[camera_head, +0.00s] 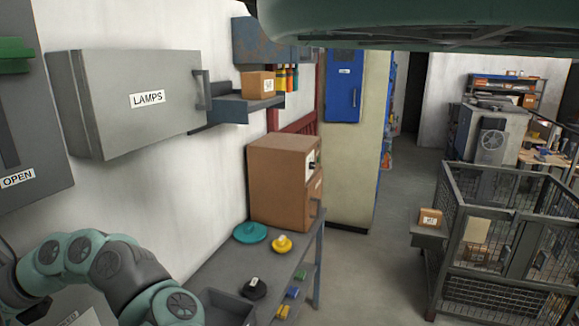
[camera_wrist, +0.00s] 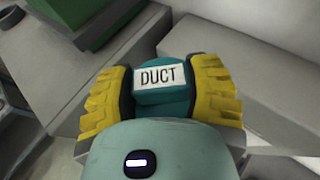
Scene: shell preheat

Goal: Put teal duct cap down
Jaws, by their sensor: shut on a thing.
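The teal duct cap (camera_wrist: 175,106), with a white label reading DUCT, shows in the wrist view. My gripper (camera_wrist: 160,80) is shut on it, one yellow pad on each side. The cap's far side and underside are hidden. Neither cap nor gripper shows in the head view, where only part of my arm is seen at lower left. A flat teal disc with a knob (camera_head: 250,232) lies on the grey bench (camera_head: 222,256).
A yellow knobbed disc (camera_head: 281,244) and a black one (camera_head: 254,289) lie on the bench. A brown box-shaped unit (camera_head: 282,180) stands at its back. A grey LAMPS cabinet (camera_head: 135,118) hangs above; a grey OPEN panel (camera_head: 28,130) is at left. A green block (camera_wrist: 85,20) shows beyond my gripper.

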